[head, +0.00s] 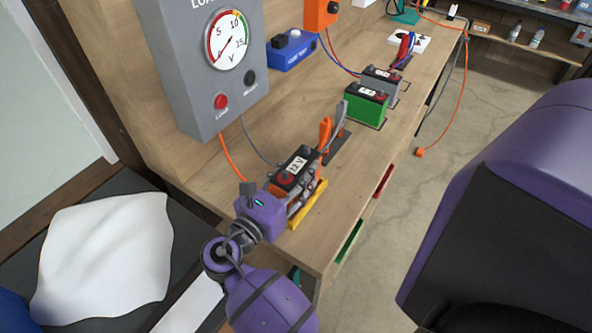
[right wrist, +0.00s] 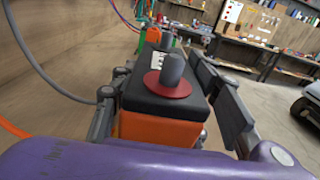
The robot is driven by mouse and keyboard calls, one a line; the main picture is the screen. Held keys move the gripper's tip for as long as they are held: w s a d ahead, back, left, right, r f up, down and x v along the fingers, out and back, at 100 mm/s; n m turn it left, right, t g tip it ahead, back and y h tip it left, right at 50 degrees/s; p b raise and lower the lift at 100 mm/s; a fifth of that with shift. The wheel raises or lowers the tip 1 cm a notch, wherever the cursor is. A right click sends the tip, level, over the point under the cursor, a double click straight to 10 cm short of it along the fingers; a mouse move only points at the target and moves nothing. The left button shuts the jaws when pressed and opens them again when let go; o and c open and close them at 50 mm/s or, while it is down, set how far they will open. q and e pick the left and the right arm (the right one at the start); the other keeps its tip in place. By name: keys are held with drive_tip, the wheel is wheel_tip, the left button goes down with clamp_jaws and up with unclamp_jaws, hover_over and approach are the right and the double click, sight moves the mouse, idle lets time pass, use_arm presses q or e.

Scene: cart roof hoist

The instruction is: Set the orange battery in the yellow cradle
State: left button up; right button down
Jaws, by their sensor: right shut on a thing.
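The orange battery (head: 295,166), with a dark top, a red terminal ring and a 12 V label, is at the near end of the bench. My right gripper (head: 293,188) is shut on it, with a finger along each long side. In the right wrist view the battery (right wrist: 158,127) sits between the dark fingers of the right gripper (right wrist: 175,90). The yellow cradle (head: 309,206) shows as a strip low beside the battery's right side. The battery is over it, but its underside is hidden, so I cannot tell whether it rests in it. My left gripper is out of view.
An orange clamp (head: 325,133) and a grey clamp (head: 340,115) stand just beyond the battery. A grey load tester (head: 212,88) hangs at the left with cables running down. A green battery (head: 366,108) and a grey battery (head: 381,82) stand farther along the bench.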

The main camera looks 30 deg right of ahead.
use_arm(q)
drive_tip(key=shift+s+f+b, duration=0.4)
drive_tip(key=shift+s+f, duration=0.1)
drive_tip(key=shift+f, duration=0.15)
use_arm(e)
drive_tip(key=shift+f, duration=1.35)
